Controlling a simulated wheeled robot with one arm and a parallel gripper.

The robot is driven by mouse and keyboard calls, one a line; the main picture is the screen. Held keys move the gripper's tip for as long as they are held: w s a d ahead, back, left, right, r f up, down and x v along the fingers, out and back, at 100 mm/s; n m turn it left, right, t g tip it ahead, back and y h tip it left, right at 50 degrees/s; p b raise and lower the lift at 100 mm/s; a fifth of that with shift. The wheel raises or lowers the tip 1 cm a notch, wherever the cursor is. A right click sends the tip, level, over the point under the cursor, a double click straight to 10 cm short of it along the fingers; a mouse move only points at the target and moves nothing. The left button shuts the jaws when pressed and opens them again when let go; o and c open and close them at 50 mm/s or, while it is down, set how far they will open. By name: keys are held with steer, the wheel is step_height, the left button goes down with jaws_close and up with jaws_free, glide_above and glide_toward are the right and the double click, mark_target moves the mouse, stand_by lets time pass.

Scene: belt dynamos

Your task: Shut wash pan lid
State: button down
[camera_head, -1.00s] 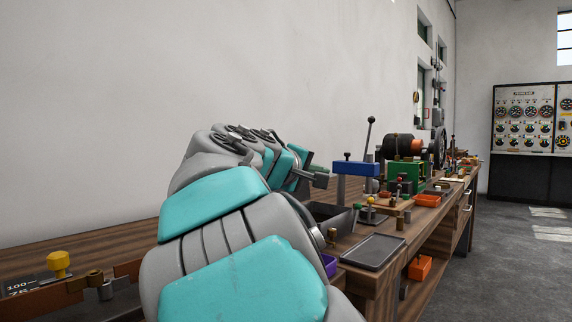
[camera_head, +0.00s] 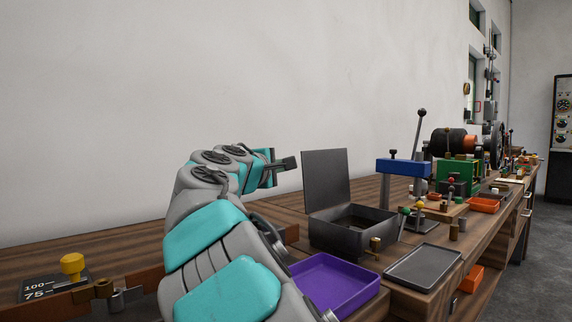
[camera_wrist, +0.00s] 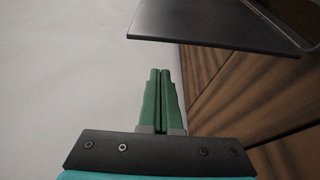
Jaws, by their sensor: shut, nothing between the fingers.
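The wash pan (camera_head: 352,236) is a dark grey metal box on the wooden bench. Its lid (camera_head: 325,179) stands open, nearly upright at the pan's back left edge. In the wrist view the lid (camera_wrist: 225,22) is a dark flat plate across the top right, beyond the fingers. My gripper (camera_head: 291,163) is to the left of the lid's upper part in the head view, apart from it. In the wrist view my gripper (camera_wrist: 160,75) shows its green fingers together with nothing between them.
A purple tray (camera_head: 335,283) sits in front of the pan, and a flat grey tray (camera_head: 424,267) at its right. A blue-topped stand (camera_head: 403,168) and other bench devices are further right. A white wall (camera_head: 200,80) runs behind the bench.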

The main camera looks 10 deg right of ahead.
mark_target(309, 163)
steer(key=shift+w+d+r+p, duration=0.1)
steer(key=shift+w+d, duration=0.1)
steer(key=shift+d, duration=0.7)
steer(key=shift+w+d+r+p, duration=0.1)
steer(key=shift+w+d, duration=0.1)
steer(key=shift+d, duration=0.75)
steer(key=shift+w+d+p, duration=0.1)
steer(key=shift+w+d, duration=0.1)
steer(key=shift+d, duration=0.7)
steer(key=shift+d+f, duration=0.1)
